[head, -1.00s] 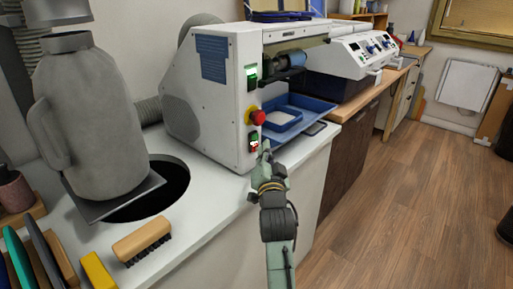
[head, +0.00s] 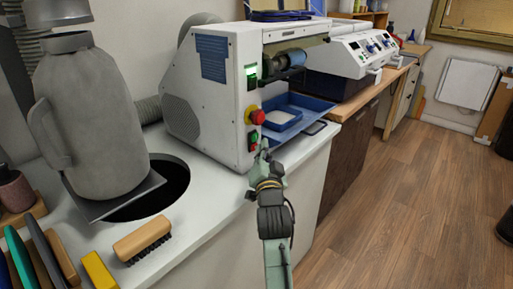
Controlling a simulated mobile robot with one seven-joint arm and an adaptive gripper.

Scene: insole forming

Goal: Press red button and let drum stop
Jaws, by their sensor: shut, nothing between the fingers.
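The white machine (head: 205,110) stands on the counter, its control face toward the right. A large red mushroom button (head: 256,117) on a yellow base sits in the middle of that face. Below it is a small switch box (head: 253,140) with a green button above a red one. A lit green switch (head: 251,75) is higher up. The drum (head: 291,59) shows in the machine's upper opening; whether it turns I cannot tell. My gripper (head: 263,151) is shut and empty, its tip close beside the lower red button. I cannot tell whether it touches.
A blue tray (head: 313,128) sticks out right of the control face, close to my gripper. A grey jug-shaped vessel (head: 80,110), a brush (head: 142,240) and a yellow block (head: 98,270) are on the counter at left.

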